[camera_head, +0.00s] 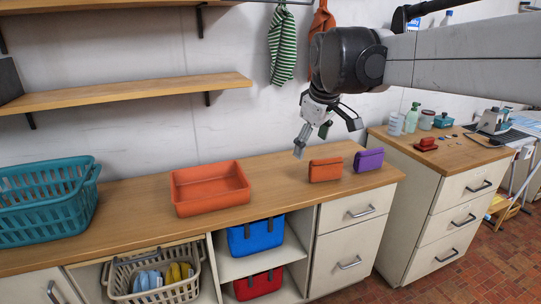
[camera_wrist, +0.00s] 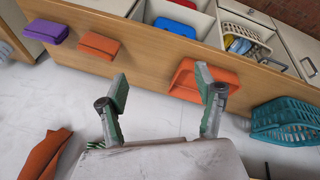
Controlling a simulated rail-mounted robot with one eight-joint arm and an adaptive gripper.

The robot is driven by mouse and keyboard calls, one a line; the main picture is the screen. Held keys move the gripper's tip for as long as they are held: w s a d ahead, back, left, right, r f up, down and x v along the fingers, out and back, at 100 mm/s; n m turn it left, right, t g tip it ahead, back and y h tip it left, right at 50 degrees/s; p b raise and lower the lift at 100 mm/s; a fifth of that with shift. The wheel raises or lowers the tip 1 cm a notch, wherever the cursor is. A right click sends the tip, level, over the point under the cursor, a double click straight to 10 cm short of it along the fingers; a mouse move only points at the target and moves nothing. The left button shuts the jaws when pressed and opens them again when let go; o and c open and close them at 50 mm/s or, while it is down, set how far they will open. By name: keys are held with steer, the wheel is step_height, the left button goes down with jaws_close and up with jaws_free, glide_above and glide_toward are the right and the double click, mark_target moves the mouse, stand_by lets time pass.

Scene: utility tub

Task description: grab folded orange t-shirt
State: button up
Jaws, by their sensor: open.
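The folded orange t-shirt (camera_head: 325,170) stands as a small orange block on the wooden counter, left of a similar folded purple item (camera_head: 368,160). The orange t-shirt (camera_wrist: 98,46) also shows in the wrist view, at the upper left beyond the left finger. My gripper (camera_head: 322,134) is open and empty. In the head view it hangs above the counter, higher than the t-shirt and apart from it. In the wrist view my gripper (camera_wrist: 161,84) has its two green-tipped fingers wide apart, with counter and wall between them.
An orange tub (camera_head: 208,190) sits mid-counter, with a teal basket (camera_head: 45,205) at the far left. A blue bin (camera_head: 256,236) and a red bin (camera_head: 258,284) are on shelves below. Striped green cloth (camera_head: 283,45) and orange cloth (camera_head: 322,20) hang on the wall.

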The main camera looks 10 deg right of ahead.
steer(key=w+d+r+n+g+p, duration=0.1)
steer(key=w+d, duration=0.1)
steer(key=w, duration=0.4)
steer(key=w+d+r+n+p, duration=0.1)
steer(key=w+d+n, duration=0.1)
steer(key=w, duration=0.3)
steer(key=n+g+p, duration=0.4)
steer(key=n, duration=0.5)
glide_above(324, 157)
step_height(324, 157, down, 16)
steer(key=shift+f, duration=0.15)
step_height(324, 157, down, 8)
steer(key=shift+d+f, duration=0.25)
steer(key=shift+f, duration=1.2)
steer(key=shift+d+f, duration=0.15)
steer(key=shift+f, duration=1.2)
steer(key=c, duration=1.3)
steer(key=shift+c, duration=0.4)
